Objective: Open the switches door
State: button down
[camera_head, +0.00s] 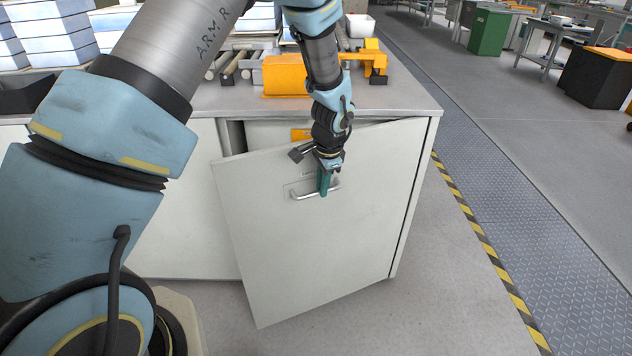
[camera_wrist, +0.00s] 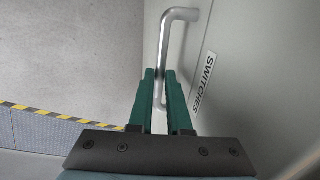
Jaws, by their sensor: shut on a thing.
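The switches door (camera_head: 330,235) is a light grey cabinet door. It stands partly open, its left edge swung out from the cabinet and its right side at the cabinet's right edge. A silver bar handle (camera_head: 303,195) sits near its top; the handle also shows in the wrist view (camera_wrist: 178,45). A "SWITCHES" label (camera_wrist: 204,84) is on the door beside the handle. My gripper (camera_head: 324,190) has green fingers, seen in the wrist view (camera_wrist: 160,90) on both sides of the handle's bar, shut on it. The cabinet's inside is mostly hidden behind the door.
The cabinet's worktop (camera_head: 410,98) carries an orange block (camera_head: 284,75), rollers and stacked white boxes (camera_head: 55,35). Bare floor (camera_head: 440,290) lies in front and right, with a yellow-black striped line (camera_head: 480,235) along a walkway.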

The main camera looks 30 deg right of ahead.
jog(key=s+d+n+b, duration=0.1)
jog(key=s+d+n, duration=0.2)
jog(key=s, duration=0.6)
jog(key=s+d+n+b, duration=0.1)
jog(key=s+d+n, duration=0.2)
jog(key=s, duration=0.5)
jog(key=s+d+n+g+y+p, duration=0.1)
jog(key=s+d+n, duration=0.5)
jog(key=s+d, duration=0.7)
jog(key=shift+d+y, duration=0.4)
jog(key=shift+d, duration=0.7)
jog(key=c, duration=0.9)
grip_release()
jog(key=shift+s, duration=0.1)
jog(key=shift+o, duration=0.2)
notch_tip(320, 180, up, 11)
jog(key=s+d+b, duration=0.1)
jog(key=shift+d+f, duration=0.15)
jog(key=shift+d, duration=0.25)
